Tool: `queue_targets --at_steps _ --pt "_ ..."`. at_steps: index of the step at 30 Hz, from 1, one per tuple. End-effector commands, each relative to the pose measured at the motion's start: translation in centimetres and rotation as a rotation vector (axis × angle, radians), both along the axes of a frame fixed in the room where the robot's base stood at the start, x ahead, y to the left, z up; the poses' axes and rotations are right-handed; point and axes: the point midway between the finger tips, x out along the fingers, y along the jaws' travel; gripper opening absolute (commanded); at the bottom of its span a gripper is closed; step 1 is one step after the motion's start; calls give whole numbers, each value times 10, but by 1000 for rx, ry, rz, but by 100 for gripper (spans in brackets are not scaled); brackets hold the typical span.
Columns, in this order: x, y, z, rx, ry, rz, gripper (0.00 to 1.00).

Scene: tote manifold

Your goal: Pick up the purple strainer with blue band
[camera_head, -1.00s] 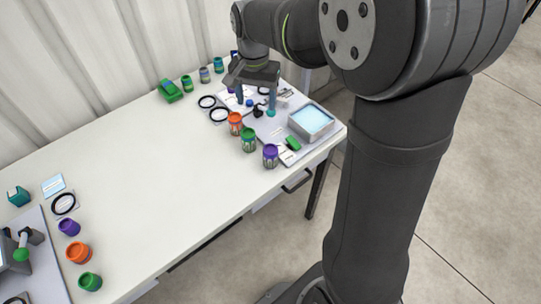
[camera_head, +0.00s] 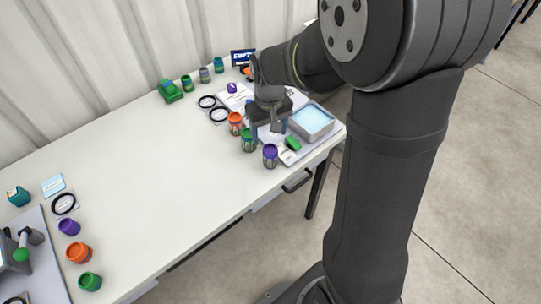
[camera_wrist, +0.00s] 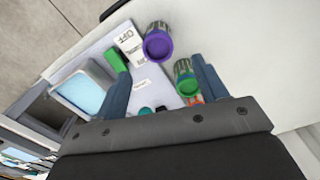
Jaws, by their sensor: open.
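A purple strainer (camera_head: 270,156) stands upright at the near right edge of the table, at the front end of a row. It also shows in the wrist view (camera_wrist: 158,44), beyond my fingertips. Its middle is slotted and greyish; I cannot clearly make out a blue band. A second purple strainer (camera_head: 69,227) stands at the far left, too small for its band to be read. My gripper (camera_head: 269,130) is open, fingers down, above the grey tray (camera_head: 325,144) behind the purple strainer. In the wrist view the space between its fingers (camera_wrist: 163,85) holds nothing gripped.
A green strainer (camera_head: 248,142) stands close beside one finger, with an orange strainer (camera_head: 235,121) behind it. The middle table is clear.

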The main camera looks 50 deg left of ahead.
Motion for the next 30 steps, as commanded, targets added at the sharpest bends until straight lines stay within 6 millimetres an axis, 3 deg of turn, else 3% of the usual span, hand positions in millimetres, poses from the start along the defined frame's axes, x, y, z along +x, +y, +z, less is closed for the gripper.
queue_targets --at_steps 3,11,19,30 --pt "0 0 -21 -3 1 0 66" --pt "0 -1 -41 -2 1 -1 66" --pt "1 -4 -79 -3 1 0 66" --pt "2 -4 -88 1 0 -1 64"
